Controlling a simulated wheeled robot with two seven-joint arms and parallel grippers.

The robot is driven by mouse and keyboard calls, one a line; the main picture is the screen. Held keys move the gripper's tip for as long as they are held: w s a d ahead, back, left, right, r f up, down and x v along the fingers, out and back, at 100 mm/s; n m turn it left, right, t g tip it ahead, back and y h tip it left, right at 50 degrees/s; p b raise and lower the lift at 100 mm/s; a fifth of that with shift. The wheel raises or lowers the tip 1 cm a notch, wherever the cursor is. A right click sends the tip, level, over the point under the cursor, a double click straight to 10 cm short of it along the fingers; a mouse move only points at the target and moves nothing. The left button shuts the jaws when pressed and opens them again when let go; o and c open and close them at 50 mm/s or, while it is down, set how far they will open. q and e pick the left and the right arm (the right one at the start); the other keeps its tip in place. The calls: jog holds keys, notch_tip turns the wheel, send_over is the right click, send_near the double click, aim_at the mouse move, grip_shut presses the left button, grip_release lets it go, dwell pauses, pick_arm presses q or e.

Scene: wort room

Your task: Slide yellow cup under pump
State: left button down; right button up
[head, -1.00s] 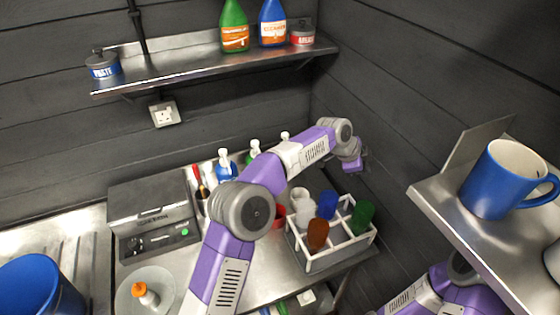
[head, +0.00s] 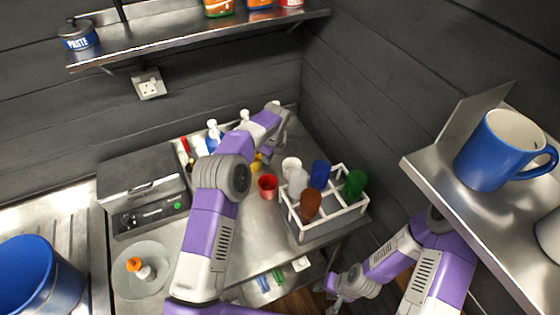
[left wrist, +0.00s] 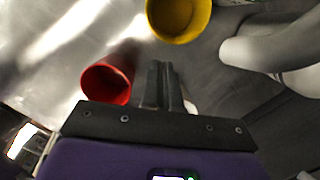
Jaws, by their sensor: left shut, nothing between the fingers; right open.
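The yellow cup (head: 257,163) stands on the steel counter, mostly hidden behind my left arm in the head view. It also shows at the top of the left wrist view (left wrist: 180,20). My left gripper (left wrist: 161,72) is shut and empty, its fingertips just short of the yellow cup and beside the red cup (left wrist: 107,82). White-topped pump bottles (head: 213,132) stand along the back of the counter, partly hidden by my arm. Whether the yellow cup is under a pump cannot be told. My right gripper (head: 338,290) is low at the bottom, away from the counter's cups.
A white divided crate (head: 325,222) with several coloured cups stands to the right of the red cup. A grey box (head: 142,190) stands to the left. A shelf (head: 430,170) with a blue mug juts in at right. Bare counter lies in front of the red cup.

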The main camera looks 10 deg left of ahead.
aim_at(260, 161)
pick_arm(q)
jog(key=a, duration=0.1)
jog(key=w+a+f, duration=0.1)
jog(key=shift+a+f, duration=0.3)
jog(key=shift+a, duration=0.1)
jog(key=shift+s+d+f, duration=0.1)
jog(key=shift+s+d, duration=0.1)
jog(key=shift+d, duration=0.3)
jog(key=shift+s+d, duration=0.2)
jog(key=shift+d, duration=0.25)
jog(key=shift+w, duration=0.1)
